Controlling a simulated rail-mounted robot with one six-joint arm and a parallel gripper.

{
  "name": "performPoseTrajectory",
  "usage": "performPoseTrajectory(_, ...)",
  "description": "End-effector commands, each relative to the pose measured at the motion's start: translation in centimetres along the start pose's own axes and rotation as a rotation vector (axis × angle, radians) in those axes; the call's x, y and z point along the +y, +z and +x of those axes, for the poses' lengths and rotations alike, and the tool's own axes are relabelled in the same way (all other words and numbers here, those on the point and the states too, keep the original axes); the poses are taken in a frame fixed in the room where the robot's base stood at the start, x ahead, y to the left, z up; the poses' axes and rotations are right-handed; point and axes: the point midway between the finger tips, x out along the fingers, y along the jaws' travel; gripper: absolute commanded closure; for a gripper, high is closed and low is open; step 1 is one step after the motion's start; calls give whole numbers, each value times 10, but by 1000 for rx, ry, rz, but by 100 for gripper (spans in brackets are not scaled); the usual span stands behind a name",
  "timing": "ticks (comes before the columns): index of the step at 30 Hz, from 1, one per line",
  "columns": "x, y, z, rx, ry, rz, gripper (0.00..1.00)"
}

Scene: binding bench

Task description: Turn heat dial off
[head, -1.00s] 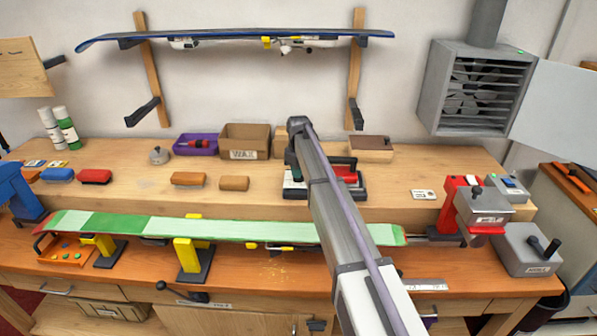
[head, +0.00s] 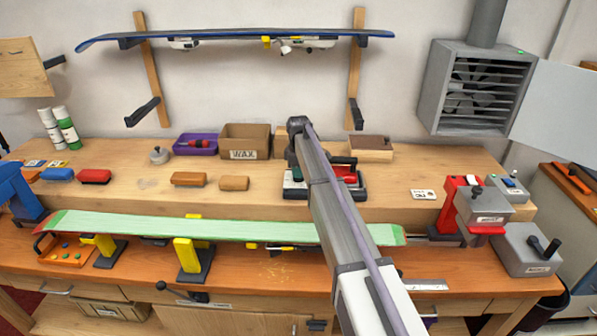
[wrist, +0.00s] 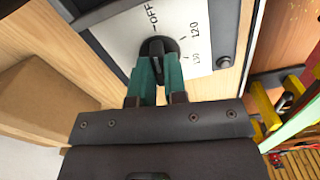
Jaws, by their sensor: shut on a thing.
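The heat dial (wrist: 155,46) is a black round knob with a raised grip, on a white panel (wrist: 118,35) in the wrist view. The word OFF is printed just above it, and numbers such as 120 lie to its right. My gripper (wrist: 158,64) is shut on the dial, a teal finger on each side of its grip. The grip lines up roughly towards OFF, but no pointer mark is clear. In the head view my arm hides the dial and most of my gripper. The dark-and-white unit beneath it (head: 294,190) shows partly, on the raised bench shelf.
A wax box (head: 245,141) and a wooden box (head: 371,149) stand behind. A pale green ski (head: 180,224) lies clamped along the front, passing under my arm. Red and grey machines (head: 485,206) stand at the right. The shelf right of the unit is mostly clear.

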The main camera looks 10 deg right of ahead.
Motion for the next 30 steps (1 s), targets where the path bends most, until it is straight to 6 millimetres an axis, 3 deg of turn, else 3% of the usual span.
performPoseTrajectory(5,0,0,0,-1,-1,-1,100)
performPoseTrajectory(6,0,0,0,-1,-1,-1,84)
performPoseTrajectory(13,0,0,0,0,-1,0,62)
performPoseTrajectory(23,0,0,-8,0,0,0,62)
performPoseTrajectory(30,0,0,-60,0,0,0,62)
